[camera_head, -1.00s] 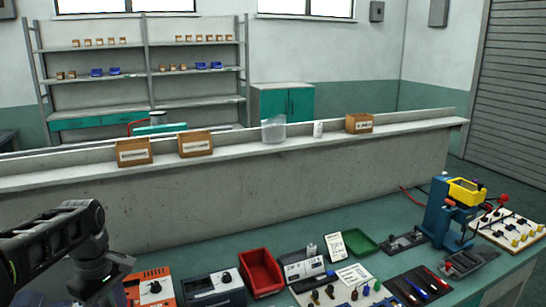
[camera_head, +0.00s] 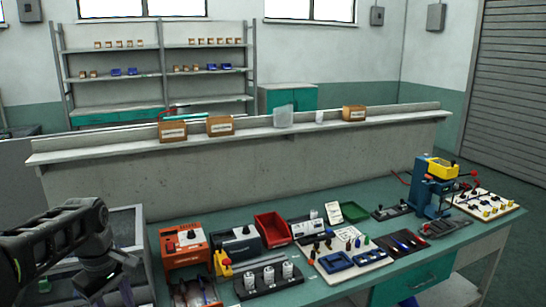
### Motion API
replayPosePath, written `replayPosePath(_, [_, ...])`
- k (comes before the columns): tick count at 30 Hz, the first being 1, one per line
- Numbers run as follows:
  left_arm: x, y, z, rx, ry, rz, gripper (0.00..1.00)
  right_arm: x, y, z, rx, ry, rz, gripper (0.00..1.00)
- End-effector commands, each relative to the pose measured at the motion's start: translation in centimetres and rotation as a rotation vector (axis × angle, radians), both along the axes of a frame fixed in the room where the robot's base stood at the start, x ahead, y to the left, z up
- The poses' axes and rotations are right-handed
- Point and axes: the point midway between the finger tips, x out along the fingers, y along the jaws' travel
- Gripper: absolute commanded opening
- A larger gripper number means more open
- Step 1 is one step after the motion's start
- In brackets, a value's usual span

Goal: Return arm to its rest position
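My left arm comes in from the left edge in the head view, and its gripper (camera_head: 106,281) points downward at the lower left. It is over the grey crate or cart beside the bench's left end. The fingers are dark and small, so I cannot tell whether they are open or shut, and I see no object clearly held. My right arm and gripper are not in view.

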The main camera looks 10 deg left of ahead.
Motion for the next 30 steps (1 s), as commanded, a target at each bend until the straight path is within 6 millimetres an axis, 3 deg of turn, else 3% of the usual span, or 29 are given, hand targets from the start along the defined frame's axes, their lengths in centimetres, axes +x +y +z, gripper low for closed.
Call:
replayPosePath(8, [3.9, -0.6, -0.8, 0.026, -0.160, -0.166, 0.45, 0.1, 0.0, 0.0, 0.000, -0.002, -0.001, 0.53])
replayPosePath(11, [5.6, -1.8, -2.2, 0.034, -0.225, -0.257, 0.45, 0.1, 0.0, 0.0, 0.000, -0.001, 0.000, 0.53])
replayPosePath(16, [8.4, -5.5, -6.6, 0.049, -0.329, -0.449, 0.45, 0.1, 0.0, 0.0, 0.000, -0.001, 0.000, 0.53])
replayPosePath(20, [9.2, -10.2, -12.6, 0.050, -0.393, -0.623, 0.45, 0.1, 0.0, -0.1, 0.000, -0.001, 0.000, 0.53])
replayPosePath(23, [7.9, -15.0, -18.8, 0.040, -0.429, -0.761, 0.45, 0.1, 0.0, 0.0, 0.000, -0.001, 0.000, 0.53])
replayPosePath(26, [4.7, -19.5, -24.5, 0.023, -0.443, -0.874, 0.45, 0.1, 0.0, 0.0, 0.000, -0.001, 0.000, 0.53])
replayPosePath(30, [-2.3, -24.8, -31.2, -0.028, -0.414, -0.985, 0.45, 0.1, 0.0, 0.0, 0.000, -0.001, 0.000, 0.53])
